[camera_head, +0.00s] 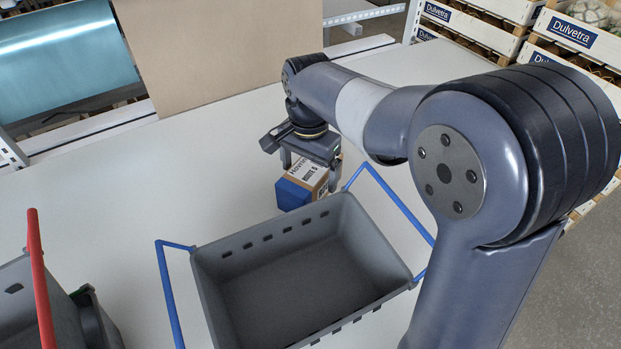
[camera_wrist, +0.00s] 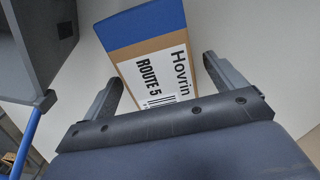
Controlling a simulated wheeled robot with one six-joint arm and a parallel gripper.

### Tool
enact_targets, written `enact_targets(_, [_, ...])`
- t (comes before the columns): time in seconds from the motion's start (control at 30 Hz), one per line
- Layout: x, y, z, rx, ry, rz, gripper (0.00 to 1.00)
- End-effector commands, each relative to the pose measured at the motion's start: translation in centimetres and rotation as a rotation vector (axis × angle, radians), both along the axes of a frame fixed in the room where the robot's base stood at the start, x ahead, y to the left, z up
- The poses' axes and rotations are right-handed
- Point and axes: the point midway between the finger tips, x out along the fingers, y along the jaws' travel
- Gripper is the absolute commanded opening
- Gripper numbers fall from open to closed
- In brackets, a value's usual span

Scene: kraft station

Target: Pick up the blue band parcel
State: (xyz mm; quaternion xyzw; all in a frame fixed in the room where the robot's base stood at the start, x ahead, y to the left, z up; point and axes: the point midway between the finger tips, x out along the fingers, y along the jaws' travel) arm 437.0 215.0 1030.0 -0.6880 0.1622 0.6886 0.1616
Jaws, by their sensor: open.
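The blue band parcel (camera_head: 304,184) is a cardboard box with a blue end and a white label, standing on the pale table behind the grey tote. In the wrist view the parcel (camera_wrist: 153,62) shows its label with "Hovrin" and "ROUTE 5". My gripper (camera_head: 303,165) is at the parcel, pointing down over it. In the wrist view my gripper (camera_wrist: 160,75) is open, with one finger on each side of the parcel's near part. I cannot tell whether either finger touches it. Part of the parcel is hidden behind my gripper.
An empty grey tote (camera_head: 300,285) with blue handles stands close in front of the parcel. Another grey tote with a red handle (camera_head: 38,275) is at the left. A brown board (camera_head: 220,50) stands at the back. Crates (camera_head: 572,30) are at the right. Table left of the parcel is clear.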

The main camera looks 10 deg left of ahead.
Motion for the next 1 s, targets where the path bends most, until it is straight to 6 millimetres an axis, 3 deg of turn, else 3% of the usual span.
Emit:
enact_targets(0.17, [0.0,0.0,-2.0,0.0,0.001,0.0,0.91])
enact_targets(0.4, [0.0,0.0,-2.2,0.0,-0.001,0.0,0.91])
enact_targets(1.0, [0.0,0.0,-2.1,0.0,-0.001,0.0,0.43])
